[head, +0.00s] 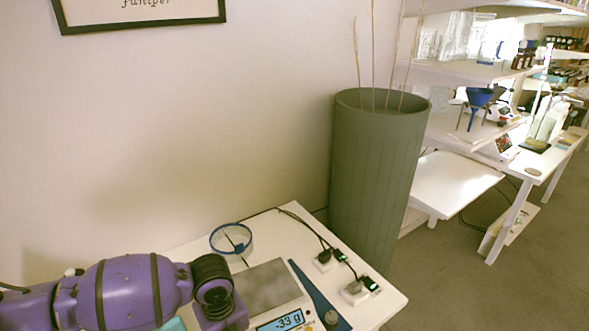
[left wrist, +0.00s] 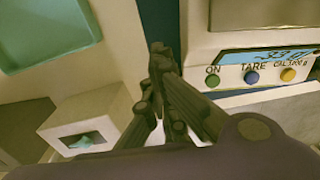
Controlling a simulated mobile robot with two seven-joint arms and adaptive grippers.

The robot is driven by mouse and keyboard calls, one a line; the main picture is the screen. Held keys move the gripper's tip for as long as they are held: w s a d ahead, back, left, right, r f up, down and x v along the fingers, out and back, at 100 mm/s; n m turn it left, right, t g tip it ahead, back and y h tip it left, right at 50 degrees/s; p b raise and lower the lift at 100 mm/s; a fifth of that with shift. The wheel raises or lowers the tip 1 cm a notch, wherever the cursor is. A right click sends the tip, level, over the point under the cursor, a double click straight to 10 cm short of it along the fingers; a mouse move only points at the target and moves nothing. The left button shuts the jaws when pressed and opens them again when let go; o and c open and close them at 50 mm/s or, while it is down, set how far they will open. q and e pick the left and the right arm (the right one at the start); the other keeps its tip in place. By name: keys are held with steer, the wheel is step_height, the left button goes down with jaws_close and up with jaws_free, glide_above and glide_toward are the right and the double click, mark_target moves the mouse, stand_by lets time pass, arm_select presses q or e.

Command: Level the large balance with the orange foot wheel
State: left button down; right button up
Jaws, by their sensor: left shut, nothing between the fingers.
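The large balance has a grey pan (head: 265,284) and a lit display (head: 281,321) that appears to read -33 g. In the left wrist view its front panel (left wrist: 235,100) shows green, blue and orange buttons under the display. The orange button (left wrist: 288,75) is labelled CAL; I cannot make out an orange foot wheel in either view. My left gripper (left wrist: 158,50) is shut and empty, its dark fingertips just left of the balance's front panel. In the head view my purple left arm covers the table left of the balance, and the fingertips are out of frame. My right gripper is not in view.
A blue-rimmed clear dish (head: 232,240) sits behind the balance. Plugs with cables (head: 355,290) lie to its right. A tall green bin (head: 375,180) stands behind the white table (head: 388,300).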

arm_select(q)
steer(key=shift+s+a+f, duration=0.2)
steer(key=shift+s+f, duration=0.3)
steer(key=shift+f, duration=0.1)
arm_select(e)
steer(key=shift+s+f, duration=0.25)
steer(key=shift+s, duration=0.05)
arm_select(q)
steer(key=shift+w+d+r, duration=0.1)
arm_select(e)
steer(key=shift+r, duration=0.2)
arm_select(q)
steer(key=shift+p, duration=0.35)
steer(key=shift+w+d+p, duration=0.2)
steer(key=shift+d+p, duration=0.1)
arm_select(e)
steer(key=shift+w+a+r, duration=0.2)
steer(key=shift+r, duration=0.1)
arm_select(q)
steer(key=shift+w+d, duration=0.15)
steer(key=shift+d, duration=0.05)
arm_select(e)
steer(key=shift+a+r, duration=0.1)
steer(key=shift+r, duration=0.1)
arm_select(q)
steer(key=shift+w+r, duration=0.15)
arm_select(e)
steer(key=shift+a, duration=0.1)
